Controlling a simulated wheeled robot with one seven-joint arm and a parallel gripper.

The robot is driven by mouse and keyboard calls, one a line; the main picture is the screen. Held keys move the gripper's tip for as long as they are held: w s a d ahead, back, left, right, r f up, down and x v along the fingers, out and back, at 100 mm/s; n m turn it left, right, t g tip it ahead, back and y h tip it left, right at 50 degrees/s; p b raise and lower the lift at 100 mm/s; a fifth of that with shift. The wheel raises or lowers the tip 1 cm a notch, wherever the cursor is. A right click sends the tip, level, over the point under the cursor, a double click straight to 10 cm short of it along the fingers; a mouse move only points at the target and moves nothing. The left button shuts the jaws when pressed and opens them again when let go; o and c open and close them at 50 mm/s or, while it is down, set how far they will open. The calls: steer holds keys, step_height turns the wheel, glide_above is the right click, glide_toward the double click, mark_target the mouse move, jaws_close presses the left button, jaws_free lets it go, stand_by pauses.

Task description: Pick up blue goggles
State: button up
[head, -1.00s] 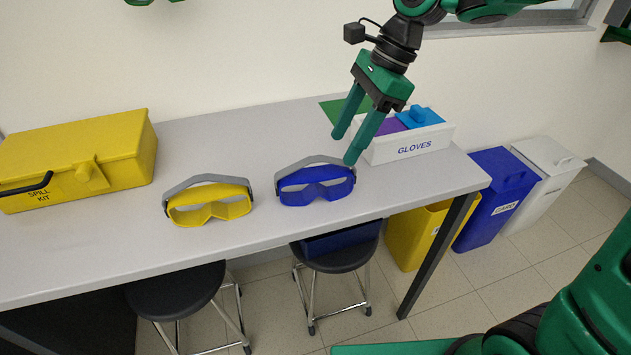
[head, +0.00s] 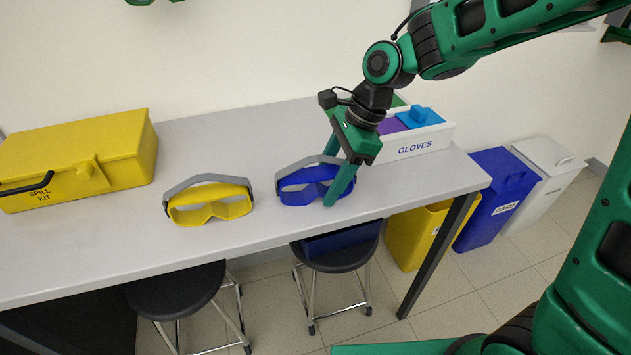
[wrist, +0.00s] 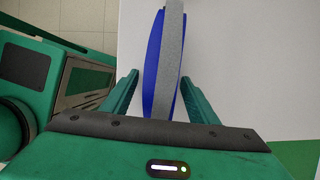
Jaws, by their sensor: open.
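The blue goggles (head: 302,188) with a grey strap lie on the grey table, right of the middle in the head view. My gripper (head: 332,180) is open at their right end, with one green finger in front of them and the other behind. In the wrist view the goggles (wrist: 160,65) show as a blue edge with the grey strap, lying between the two open fingers (wrist: 158,95). I see no clear contact.
Yellow goggles (head: 210,208) lie to the left on the table (head: 120,245). A yellow spill kit box (head: 85,165) stands further left. A white gloves box (head: 420,145) stands behind my gripper to the right. Stools and bins are below the table.

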mark_target(329, 161)
steer(key=c, duration=1.1)
steer(key=shift+c, duration=0.2)
steer(key=shift+r, duration=0.55)
steer(key=r, duration=0.3)
steer(key=shift+s+a+r, duration=0.2)
steer(key=shift+s+r, duration=0.05)
steer(key=shift+s, duration=0.05)
steer(key=s+a+r, duration=0.5)
steer(key=s+r, duration=0.4)
steer(key=r, duration=0.3)
steer(key=shift+s, duration=0.3)
steer(key=shift+r, duration=0.1)
